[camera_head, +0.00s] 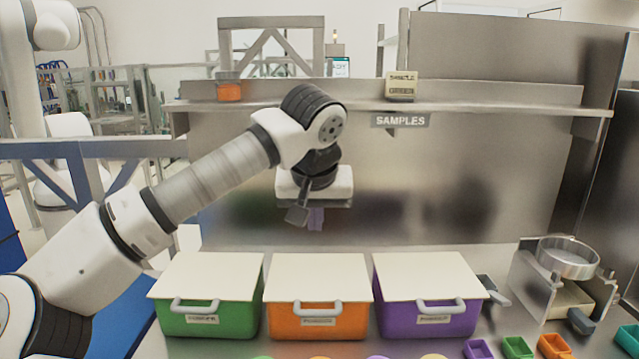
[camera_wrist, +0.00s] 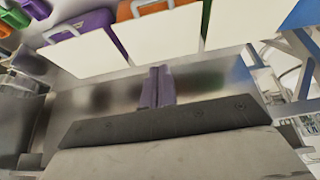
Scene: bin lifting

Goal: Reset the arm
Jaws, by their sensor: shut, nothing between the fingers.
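My gripper (camera_head: 316,218) hangs in the air above the orange bin, in front of the metal back panel. Its purple-grey fingers point down and are closed together with nothing between them. In the wrist view the closed fingers (camera_wrist: 157,88) show at the middle, with the lidded bins beyond them. My arm reaches in from the left side of the head view and bends down at the wrist.
Below stand a green bin (camera_head: 212,325), an orange bin (camera_head: 318,327) and a purple bin (camera_head: 428,322), all with cream lids. A shelf (camera_head: 500,107) with a "SAMPLES" label runs behind. A round metal pan (camera_head: 568,262) on a stand is at right. Small coloured trays (camera_head: 517,347) line the front.

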